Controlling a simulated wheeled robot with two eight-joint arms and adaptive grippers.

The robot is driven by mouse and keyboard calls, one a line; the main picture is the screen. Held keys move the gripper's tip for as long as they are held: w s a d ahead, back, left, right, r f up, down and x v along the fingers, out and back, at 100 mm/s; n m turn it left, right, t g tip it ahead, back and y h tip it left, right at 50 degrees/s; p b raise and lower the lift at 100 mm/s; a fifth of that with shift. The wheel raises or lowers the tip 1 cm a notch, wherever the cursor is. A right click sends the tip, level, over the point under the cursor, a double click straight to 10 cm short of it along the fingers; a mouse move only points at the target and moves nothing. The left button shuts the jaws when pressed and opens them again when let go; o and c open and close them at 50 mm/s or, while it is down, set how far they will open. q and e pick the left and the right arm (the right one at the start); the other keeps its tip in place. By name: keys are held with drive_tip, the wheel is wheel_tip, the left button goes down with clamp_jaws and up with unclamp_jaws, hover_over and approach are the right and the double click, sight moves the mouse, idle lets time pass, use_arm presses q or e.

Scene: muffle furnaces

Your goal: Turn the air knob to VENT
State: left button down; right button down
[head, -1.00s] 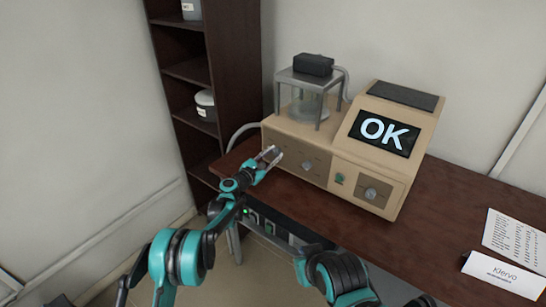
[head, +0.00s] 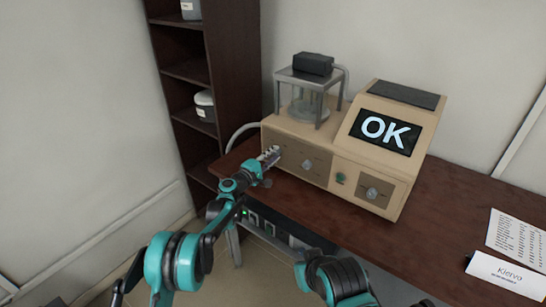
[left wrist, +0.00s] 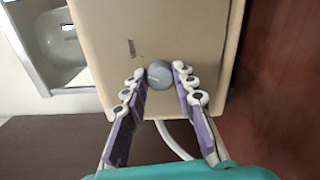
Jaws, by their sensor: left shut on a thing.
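The beige machine (head: 345,150) stands on the dark desk. My left gripper (head: 271,154) is at the left end of its front face. In the left wrist view, the left gripper (left wrist: 159,76) has its fingertips on either side of a round grey knob (left wrist: 159,74) with a pale pointer line, and is shut on it. Small lettering beside it is too small to read. In the head view the fingers hide this knob. Two other knobs show on the front, a middle one (head: 307,165) and a right one (head: 372,193). My right gripper is out of view.
The machine's screen (head: 386,132) reads OK. A glass chamber in a metal frame (head: 311,88) stands on top. A green button (head: 340,178) sits between the two other knobs. A dark shelf (head: 195,85) stands at the left.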

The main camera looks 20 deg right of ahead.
use_arm(q)
drive_tip(key=shift+m, duration=2)
drive_tip(key=c, duration=1.2)
unclamp_jaws()
drive_tip(key=v, duration=1.2)
